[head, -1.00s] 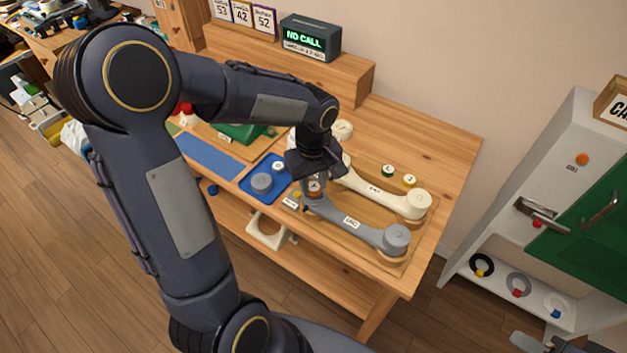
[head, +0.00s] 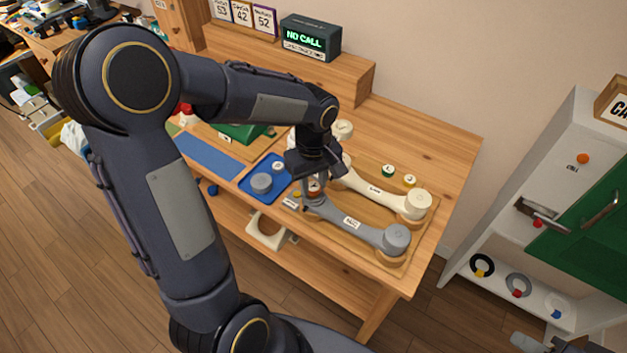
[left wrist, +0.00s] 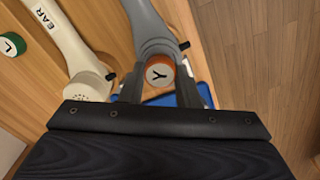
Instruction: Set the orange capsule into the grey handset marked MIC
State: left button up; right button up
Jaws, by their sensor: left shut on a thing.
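The grey handset (head: 345,217) lies on a wooden board, its label too small to read surely. It also shows in the left wrist view (left wrist: 152,25). The orange capsule (left wrist: 160,72) has a white top marked Y. My left gripper (left wrist: 160,80) is shut on it, one finger at each side, at the near end of the grey handset. In the head view the capsule (head: 314,186) shows just below the gripper (head: 315,172). I cannot tell whether it sits in the handset's end or just above it. A grey part at the bottom right edge may be my right gripper (head: 530,343).
A cream handset (head: 375,188), marked EAR in the left wrist view, lies beside the grey one. A green capsule (head: 388,171) and a yellow one (head: 410,180) stand behind it. A blue tray (head: 248,187) holds a grey round piece (head: 261,183). A cabinet stands at the right.

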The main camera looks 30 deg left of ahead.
pick_arm(q)
jog(key=shift+f+b, duration=0.6)
jog(key=shift+f, duration=0.05)
jog(key=shift+r, duration=0.1)
dwell(0.3)
jog(key=o, duration=1)
jog(key=shift+c, duration=0.2)
notch_tip(320, 180, up, 8)
jog(key=shift+f+p, duration=0.2)
jog(key=shift+p, duration=0.15)
jog(key=shift+r, duration=0.1)
